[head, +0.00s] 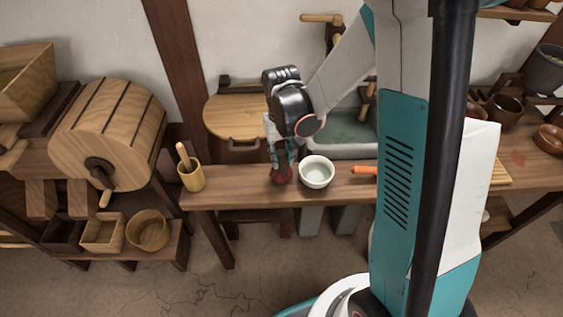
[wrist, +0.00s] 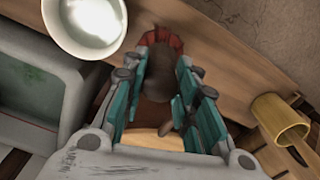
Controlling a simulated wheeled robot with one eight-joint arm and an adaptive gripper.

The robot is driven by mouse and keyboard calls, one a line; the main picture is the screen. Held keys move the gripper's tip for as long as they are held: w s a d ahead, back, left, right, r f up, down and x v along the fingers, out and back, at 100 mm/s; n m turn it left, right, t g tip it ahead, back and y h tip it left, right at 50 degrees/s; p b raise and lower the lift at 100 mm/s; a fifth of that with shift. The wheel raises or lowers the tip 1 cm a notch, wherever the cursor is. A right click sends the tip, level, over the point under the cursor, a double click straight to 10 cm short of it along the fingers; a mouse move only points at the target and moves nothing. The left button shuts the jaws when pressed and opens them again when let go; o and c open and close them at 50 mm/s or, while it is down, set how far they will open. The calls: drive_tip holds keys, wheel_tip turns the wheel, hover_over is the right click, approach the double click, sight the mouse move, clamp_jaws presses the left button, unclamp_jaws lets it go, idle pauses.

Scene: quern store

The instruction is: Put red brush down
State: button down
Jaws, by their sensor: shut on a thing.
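The red brush (head: 281,177) is at the left part of the wooden bench (head: 240,190), upright with its red end down. In the wrist view its red bristles (wrist: 163,38) and dark brown handle show between the teal fingers. My gripper (head: 279,156) points down and is shut on the brush handle; it also shows in the wrist view (wrist: 164,68). The brush's lower end is at or just above the bench top; I cannot tell if it touches. The fingers hide part of the handle.
A white bowl (head: 317,172) stands close to the right of the brush. A wooden cup with a stick (head: 191,178) stands at the bench's left end. An orange handle (head: 363,170) lies further right. A grey sink (head: 345,148) is behind. Bare bench lies between cup and brush.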

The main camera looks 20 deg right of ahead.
drive_tip(key=shift+f+b, duration=0.35)
drive_tip(key=shift+f, duration=1)
drive_tip(key=shift+f, duration=0.1)
drive_tip(key=c, duration=1.3)
unclamp_jaws()
wheel_tip(320, 180, up, 13)
drive_tip(key=p, duration=0.4)
drive_tip(key=shift+f, duration=0.2)
drive_tip(key=shift+s+r+n+t, duration=0.1)
drive_tip(key=shift+s+r+t, duration=1.1)
drive_tip(key=shift+s+r, duration=1.25)
drive_tip(key=shift+s+r+n+t, duration=0.1)
drive_tip(key=shift+s+r+t, duration=1.1)
drive_tip(key=shift+s+r, duration=1.2)
drive_tip(key=shift+s+r+n+t, duration=0.1)
drive_tip(key=shift+s+r+t, duration=1.1)
drive_tip(key=shift+s+r, duration=1.2)
